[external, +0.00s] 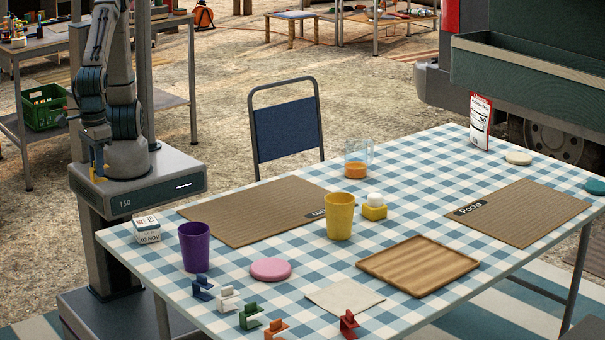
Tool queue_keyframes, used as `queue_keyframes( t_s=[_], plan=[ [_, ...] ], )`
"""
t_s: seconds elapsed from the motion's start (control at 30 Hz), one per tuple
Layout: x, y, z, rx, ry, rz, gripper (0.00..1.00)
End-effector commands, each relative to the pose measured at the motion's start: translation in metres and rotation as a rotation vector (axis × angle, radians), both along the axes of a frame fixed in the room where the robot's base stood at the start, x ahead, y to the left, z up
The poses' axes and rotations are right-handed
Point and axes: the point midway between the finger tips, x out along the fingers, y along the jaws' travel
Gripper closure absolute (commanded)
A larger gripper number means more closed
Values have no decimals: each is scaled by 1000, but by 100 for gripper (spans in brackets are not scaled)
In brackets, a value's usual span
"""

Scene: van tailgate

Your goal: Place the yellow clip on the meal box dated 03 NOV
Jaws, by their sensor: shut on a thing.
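The meal box (147,230) is a small white box at the table's left corner, with "03 NOV" printed on its front. My gripper (96,148) is at the left, in front of my base and above and left of the box, apart from it. It is shut on the yellow clip (97,168), which hangs below the fingers. The fingers are small and partly hidden. No clip shows on the box.
Blue (202,289), white (227,300), green (250,318), orange (276,330) and red (349,324) clips stand along the near edge. A purple cup (195,247) stands close right of the box. A brown placemat (245,212) lies behind it.

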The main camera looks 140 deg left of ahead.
Motion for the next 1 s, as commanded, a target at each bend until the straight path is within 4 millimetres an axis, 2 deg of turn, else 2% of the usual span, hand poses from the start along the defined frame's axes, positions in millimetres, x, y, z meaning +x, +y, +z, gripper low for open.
queue_keyframes(
  t_s=[0.1,0.2,0.27,0.5,0.7,0.87,1.0],
  plan=[
    [-12,5,7,5,-4,0,100],
    [-10,12,2,8,-4,3,100],
    [-3,18,-4,10,-2,4,100],
    [38,55,-38,10,-1,6,100],
    [65,77,-58,9,-4,2,100],
    [71,83,-66,9,-3,-1,100],
    [71,83,-86,9,-2,-2,100]
  ],
)
